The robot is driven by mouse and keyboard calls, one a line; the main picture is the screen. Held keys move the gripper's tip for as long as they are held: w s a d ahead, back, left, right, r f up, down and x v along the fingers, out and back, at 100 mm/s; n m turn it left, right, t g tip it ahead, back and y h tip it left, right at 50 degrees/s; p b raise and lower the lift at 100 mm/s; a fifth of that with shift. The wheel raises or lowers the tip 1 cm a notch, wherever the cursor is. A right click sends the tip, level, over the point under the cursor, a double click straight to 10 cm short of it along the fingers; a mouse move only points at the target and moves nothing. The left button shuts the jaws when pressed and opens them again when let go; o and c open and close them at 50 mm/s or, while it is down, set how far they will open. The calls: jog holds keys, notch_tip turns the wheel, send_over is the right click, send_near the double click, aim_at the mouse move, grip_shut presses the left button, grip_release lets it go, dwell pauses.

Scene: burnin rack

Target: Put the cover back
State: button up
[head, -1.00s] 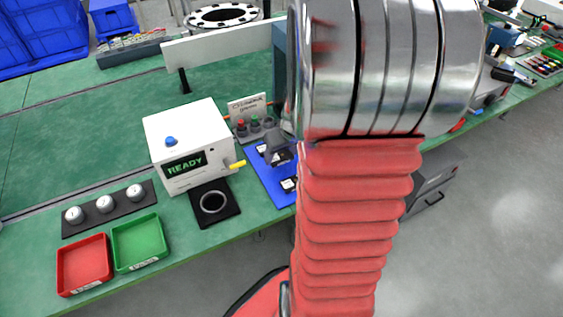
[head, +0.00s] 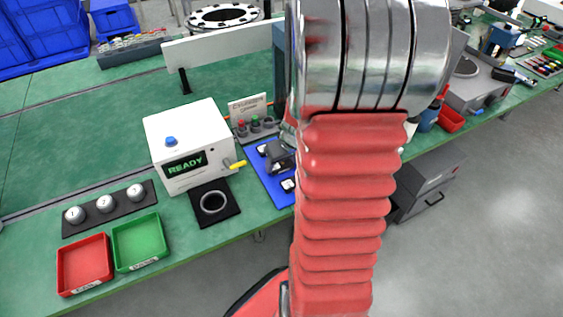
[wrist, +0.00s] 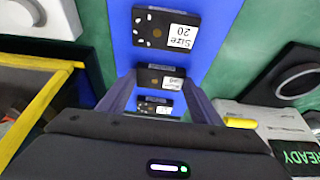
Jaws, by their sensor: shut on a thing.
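My gripper (head: 280,158) is low over a blue mat (head: 259,172), beside the white READY box (head: 190,147). In the wrist view the gripper (wrist: 160,84) has one finger on each side of a black labelled block (wrist: 158,79), and it is shut on it. Another black block marked Size 20 (wrist: 165,29) lies farther up the mat. A smaller labelled black block (wrist: 156,106) shows nearer my palm. In the head view a black block (head: 288,186) lies on the mat in front of my gripper. I cannot tell which piece is the cover.
A black pad with a ring (head: 213,202) lies in front of the box, whose yellow handle (head: 237,165) sticks out toward my gripper. A card (head: 247,105) and small coloured buttons stand behind. Red (head: 84,265) and green (head: 139,243) trays are at front left.

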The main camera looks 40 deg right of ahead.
jog(key=shift+f, duration=0.1)
jog(key=o, duration=1)
jog(key=shift+o, duration=0.2)
jog(key=v, duration=1.2)
